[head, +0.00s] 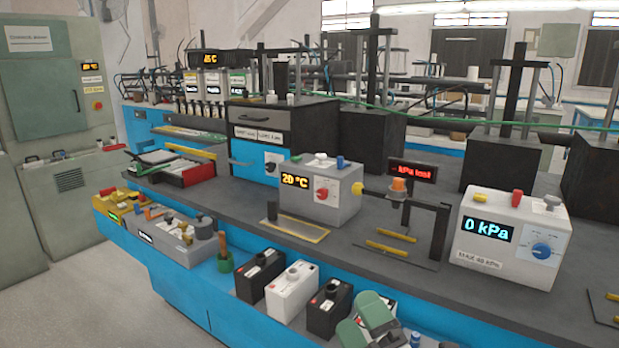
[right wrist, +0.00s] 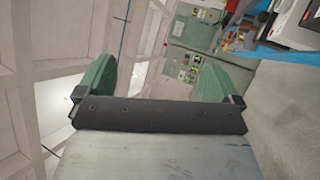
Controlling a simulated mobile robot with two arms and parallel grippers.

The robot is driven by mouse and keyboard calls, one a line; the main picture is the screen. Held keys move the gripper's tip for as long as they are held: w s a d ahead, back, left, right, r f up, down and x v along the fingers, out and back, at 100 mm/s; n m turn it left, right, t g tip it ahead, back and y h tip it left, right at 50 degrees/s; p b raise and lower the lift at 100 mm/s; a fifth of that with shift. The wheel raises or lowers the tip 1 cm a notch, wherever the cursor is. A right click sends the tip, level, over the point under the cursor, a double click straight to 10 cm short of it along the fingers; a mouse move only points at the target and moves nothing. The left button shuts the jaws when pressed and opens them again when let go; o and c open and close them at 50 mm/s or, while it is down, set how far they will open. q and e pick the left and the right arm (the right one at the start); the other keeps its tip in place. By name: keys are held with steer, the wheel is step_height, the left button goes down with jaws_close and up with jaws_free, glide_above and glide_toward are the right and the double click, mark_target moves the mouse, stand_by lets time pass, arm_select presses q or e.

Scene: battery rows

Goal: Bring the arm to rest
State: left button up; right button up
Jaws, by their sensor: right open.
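My right gripper (head: 367,323) shows at the bottom edge of the head view, with green finger pads and a grey body partly cut off by the frame. It is open and holds nothing. It is in front of the blue bench, beside the batteries on the lower shelf; I cannot tell whether it touches anything. In the right wrist view my right gripper (right wrist: 162,78) has its two green fingers wide apart with nothing between them. Behind them are a pale panelled surface and a green cabinet (right wrist: 195,30). My left gripper is not in view.
Black and white batteries (head: 292,292) stand on the lower blue shelf, close left of the gripper. Above is the grey bench top (head: 370,275) with a 20 °C box (head: 320,190) and a 0 kPa box (head: 510,238). Open floor (head: 80,295) lies at the left.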

steer(key=s+d+f+m+g+h, duration=0.5)
steer(key=d+f+m, duration=0.1)
steer(key=f+m, duration=0.35)
steer(key=s+d+f+m+g+h, duration=0.55)
steer(key=f+m, duration=0.25)
steer(key=f, duration=0.3)
steer(key=s+d+f+m+g, duration=0.2)
steer(key=s+f+m+g, duration=0.35)
steer(key=s, duration=0.65)
step_height(320, 180, down, 21)
steer(key=s+n+g+p, duration=0.1)
steer(key=n+g+p, duration=0.1)
steer(key=p, duration=0.3)
steer(key=s+d+f+p, duration=0.1)
steer(key=s+f+p, duration=0.1)
steer(key=s+f, duration=0.3)
steer(key=s+d+f+g+p, duration=0.1)
steer(key=s+f+p, duration=0.1)
steer(key=s+f, duration=0.4)
steer(key=s, duration=0.5)
steer(key=shift+d+f+p, duration=0.25)
steer(key=shift+d+p, duration=0.05)
steer(key=shift+d, duration=0.05)
